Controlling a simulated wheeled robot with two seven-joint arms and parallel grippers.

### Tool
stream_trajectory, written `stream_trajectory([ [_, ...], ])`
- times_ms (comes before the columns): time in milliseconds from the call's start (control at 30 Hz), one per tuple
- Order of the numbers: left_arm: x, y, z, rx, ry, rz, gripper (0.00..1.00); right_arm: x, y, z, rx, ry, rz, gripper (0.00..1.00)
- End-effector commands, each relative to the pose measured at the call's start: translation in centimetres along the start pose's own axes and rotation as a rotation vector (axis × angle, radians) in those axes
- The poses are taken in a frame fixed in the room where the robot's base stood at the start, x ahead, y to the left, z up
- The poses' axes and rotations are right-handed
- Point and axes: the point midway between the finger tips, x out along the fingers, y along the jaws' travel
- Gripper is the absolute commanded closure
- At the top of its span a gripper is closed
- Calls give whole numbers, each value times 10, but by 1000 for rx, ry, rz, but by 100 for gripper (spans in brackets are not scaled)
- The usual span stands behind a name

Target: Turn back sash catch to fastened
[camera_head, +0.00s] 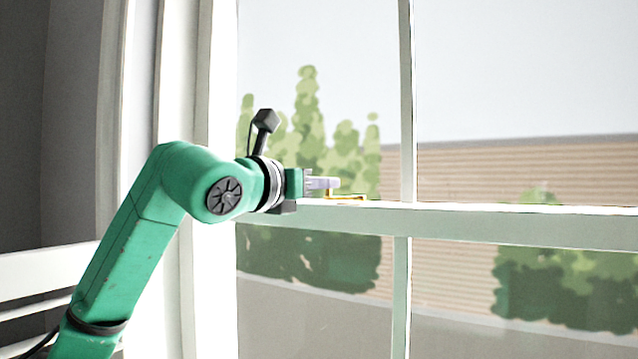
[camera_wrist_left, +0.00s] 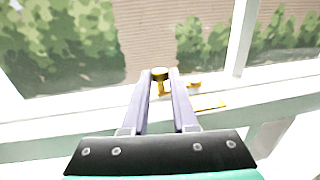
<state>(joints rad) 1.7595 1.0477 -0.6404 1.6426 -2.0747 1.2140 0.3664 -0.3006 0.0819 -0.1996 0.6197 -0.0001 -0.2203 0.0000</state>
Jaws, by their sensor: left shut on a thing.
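The brass sash catch (camera_head: 345,196) sits on top of the white meeting rail of the window. In the left wrist view the sash catch (camera_wrist_left: 160,76) shows its round knob and stem between the fingertips, with small brass parts on the rail to the right. My left gripper (camera_head: 335,184) reaches in from the left, just above the rail. In the left wrist view my left gripper (camera_wrist_left: 160,80) is shut on the knob end of the catch. The fingers hide part of the catch in the head view. My right gripper is out of view.
The white meeting rail (camera_head: 500,224) runs across the window to the right and is clear. A vertical glazing bar (camera_head: 407,100) stands right of the catch. The white window frame (camera_head: 185,80) stands close behind my left arm. Trees and a slatted wall show through the glass.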

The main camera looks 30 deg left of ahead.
Motion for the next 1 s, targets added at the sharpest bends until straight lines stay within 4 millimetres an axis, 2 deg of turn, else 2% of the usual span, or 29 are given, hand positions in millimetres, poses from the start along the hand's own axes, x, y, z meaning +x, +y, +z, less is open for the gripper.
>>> stream_trajectory([
  [567,-20,-34,0,3,-4,540,100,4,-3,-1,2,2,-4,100],
  [1000,-24,-60,-3,1,-7,964,100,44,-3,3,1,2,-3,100],
])
